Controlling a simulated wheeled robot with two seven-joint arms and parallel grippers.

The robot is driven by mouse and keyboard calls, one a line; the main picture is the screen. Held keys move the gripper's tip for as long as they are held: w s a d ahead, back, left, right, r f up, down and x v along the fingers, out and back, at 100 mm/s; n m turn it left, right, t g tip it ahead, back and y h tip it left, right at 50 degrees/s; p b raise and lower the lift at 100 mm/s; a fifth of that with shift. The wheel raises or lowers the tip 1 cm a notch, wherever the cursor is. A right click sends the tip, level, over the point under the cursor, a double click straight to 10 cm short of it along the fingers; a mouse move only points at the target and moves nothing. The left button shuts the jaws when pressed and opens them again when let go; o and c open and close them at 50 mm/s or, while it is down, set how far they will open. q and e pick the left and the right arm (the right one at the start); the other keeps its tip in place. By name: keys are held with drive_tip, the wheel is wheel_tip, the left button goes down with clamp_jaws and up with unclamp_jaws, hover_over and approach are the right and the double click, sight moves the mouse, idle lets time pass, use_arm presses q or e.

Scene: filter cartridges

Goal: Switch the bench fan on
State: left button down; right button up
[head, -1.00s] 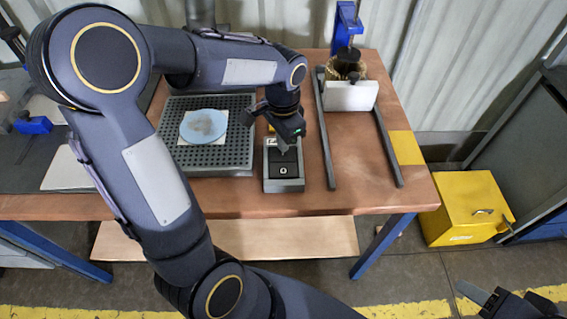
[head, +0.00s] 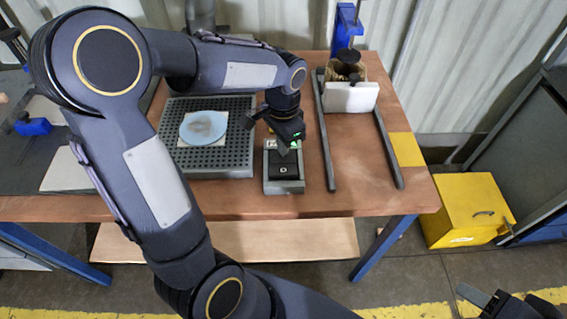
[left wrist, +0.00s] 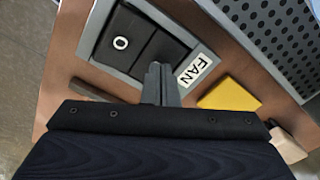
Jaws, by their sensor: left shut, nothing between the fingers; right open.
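The fan switch (head: 284,187) is a grey box with a black rocker on the bench, right of the perforated plate. Its front half bears a white O (head: 284,169). In the left wrist view the rocker (left wrist: 122,42) shows two halves, and a FAN label (left wrist: 197,70) sits beside the half without the O. My left gripper (head: 283,151) is shut and empty, pointing down at the label end. Its fingertips (left wrist: 160,72) overlap that rocker half; contact is hard to tell. My right gripper (head: 505,301) is open at the bottom right, clear of the bench. The fan itself is not identifiable.
The perforated plate (head: 240,160) with a blue disc (head: 203,127) lies left of the switch. Two dark rails (head: 327,150) and a white block (head: 350,98) stand to the right. A yellow block (left wrist: 230,94) lies close behind the switch. A yellow box (head: 465,208) is on the floor.

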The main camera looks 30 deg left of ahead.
use_arm(q)
wheel_tip(320, 180, up, 6)
drive_tip(key=p, duration=0.5)
drive_tip(key=shift+r, duration=0.25)
drive_tip(key=s+d+r+n+t+h, duration=0.2)
drive_tip(key=s+n, duration=0.1)
drive_tip(key=s, duration=0.5)
drive_tip(key=s+d+r+n+t+h, duration=0.1)
drive_tip(key=s+d+r+n+t, duration=0.1)
drive_tip(key=s, duration=0.7)
drive_tip(key=shift+r+n+t+h, duration=0.45)
drive_tip(key=shift+n+t, duration=0.35)
drive_tip(key=shift+n, duration=0.4)
drive_tip(key=shift+d, duration=0.1)
